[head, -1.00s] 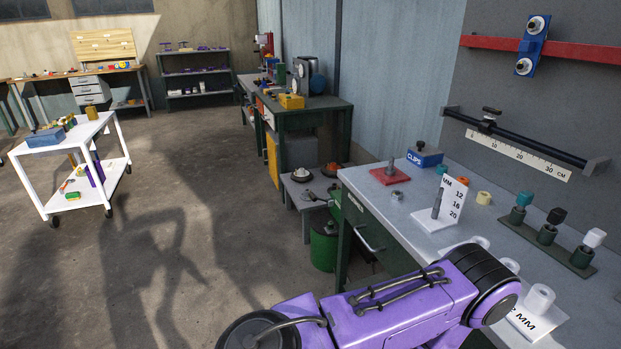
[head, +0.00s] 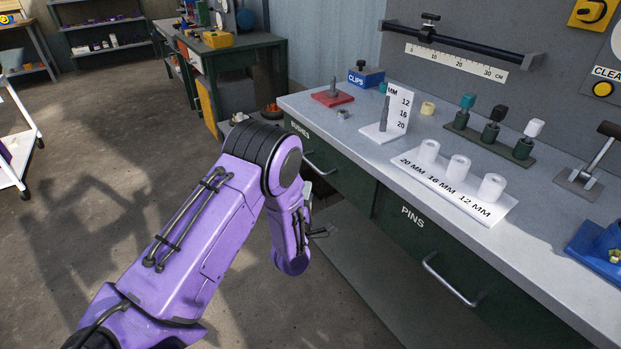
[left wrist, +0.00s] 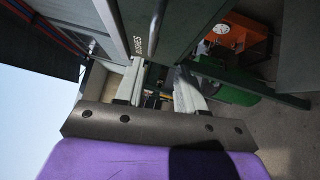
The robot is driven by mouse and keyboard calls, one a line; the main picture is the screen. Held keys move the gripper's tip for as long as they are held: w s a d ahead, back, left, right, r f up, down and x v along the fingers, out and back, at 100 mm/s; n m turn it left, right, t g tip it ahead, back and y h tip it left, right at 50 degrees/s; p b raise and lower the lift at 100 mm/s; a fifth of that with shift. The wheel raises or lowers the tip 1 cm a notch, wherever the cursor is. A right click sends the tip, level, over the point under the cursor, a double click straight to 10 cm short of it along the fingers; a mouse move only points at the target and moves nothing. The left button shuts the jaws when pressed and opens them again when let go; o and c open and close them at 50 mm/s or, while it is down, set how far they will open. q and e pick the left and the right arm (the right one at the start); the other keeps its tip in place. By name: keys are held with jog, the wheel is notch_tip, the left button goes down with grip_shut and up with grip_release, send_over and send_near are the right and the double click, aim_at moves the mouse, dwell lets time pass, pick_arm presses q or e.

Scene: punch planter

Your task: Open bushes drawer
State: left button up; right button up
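The bushes drawer (head: 338,172) is a dark green front under the left end of the grey workbench, labelled BUSHES, with a metal bar handle (head: 319,168). It looks shut in the head view. In the left wrist view its lettered front (left wrist: 140,42) stands on edge above the fingers, with a metal bar (left wrist: 155,18) beside the lettering. My left gripper (left wrist: 160,88) is open, its two pale fingers apart, close to the drawer front. In the head view, the left gripper (head: 318,231) is mostly hidden behind my purple forearm, below the handle. My right gripper is not in view.
The pins drawer (head: 405,240) with its own handle is right of the bushes drawer. The bench top (head: 350,130) carries a clips box (head: 366,77), a size card (head: 398,108) and white bushes (head: 458,168). Open floor lies left of the bench.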

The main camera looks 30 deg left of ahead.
aim_at(313, 164)
pick_arm(q)
jog(key=shift+n, duration=0.3)
jog(key=x, duration=0.3)
jog(key=r+x, duration=0.1)
jog(key=x, duration=0.7)
jog(key=shift+r, duration=0.15)
grip_shut()
